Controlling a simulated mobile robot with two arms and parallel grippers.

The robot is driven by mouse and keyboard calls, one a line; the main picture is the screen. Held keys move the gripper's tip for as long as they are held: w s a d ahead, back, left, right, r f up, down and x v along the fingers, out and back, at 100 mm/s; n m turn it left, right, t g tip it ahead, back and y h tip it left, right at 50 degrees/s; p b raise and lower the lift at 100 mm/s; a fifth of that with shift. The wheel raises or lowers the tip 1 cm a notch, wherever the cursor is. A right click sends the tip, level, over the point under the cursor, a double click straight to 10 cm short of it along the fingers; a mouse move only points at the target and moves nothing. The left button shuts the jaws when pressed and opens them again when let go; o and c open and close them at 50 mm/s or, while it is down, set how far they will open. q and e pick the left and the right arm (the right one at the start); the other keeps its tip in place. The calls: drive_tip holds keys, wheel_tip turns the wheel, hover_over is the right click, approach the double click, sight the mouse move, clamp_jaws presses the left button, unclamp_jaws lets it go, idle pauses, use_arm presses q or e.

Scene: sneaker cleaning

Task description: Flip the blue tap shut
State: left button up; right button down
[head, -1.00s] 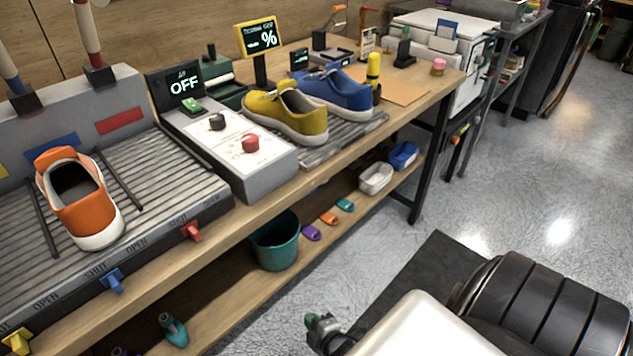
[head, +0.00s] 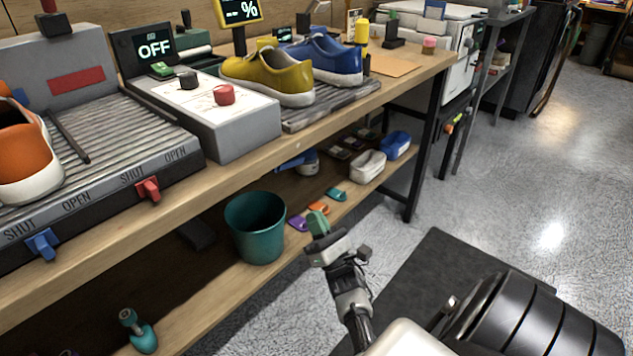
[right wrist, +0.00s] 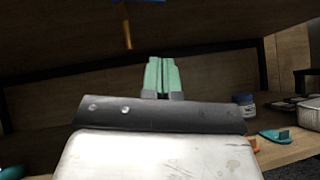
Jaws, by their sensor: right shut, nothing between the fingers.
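The blue tap (head: 43,243) sits on the front edge of the grey ribbed washing tray at the left of the head view. It is between the printed words SHUT and OPEN; I cannot tell clearly which way its lever is turned. My right gripper (head: 318,222) is low in front of the bench, well to the right of the blue tap and apart from it. Its green fingers are together and empty, as the right wrist view (right wrist: 162,75) also shows. My left gripper is not in view.
A red tap (head: 148,189) is to the right of the blue one. An orange sneaker (head: 25,150) stands on the tray. A teal bucket (head: 256,228) on the lower shelf is just left of my right gripper. The wooden bench edge (head: 240,150) runs above it. The floor at right is open.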

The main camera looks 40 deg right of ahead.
sight(301, 163)
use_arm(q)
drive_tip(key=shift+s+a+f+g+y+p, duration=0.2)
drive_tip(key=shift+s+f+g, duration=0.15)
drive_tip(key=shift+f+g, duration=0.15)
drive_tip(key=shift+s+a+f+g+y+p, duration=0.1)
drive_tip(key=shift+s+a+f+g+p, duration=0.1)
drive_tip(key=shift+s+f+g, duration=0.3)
use_arm(e)
drive_tip(key=w+d+r, duration=0.1)
drive_tip(key=w+r, duration=0.4)
drive_tip(key=r, duration=0.3)
drive_tip(key=shift+d+r, duration=0.35)
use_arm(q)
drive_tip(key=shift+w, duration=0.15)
use_arm(e)
drive_tip(key=shift+w, duration=0.1)
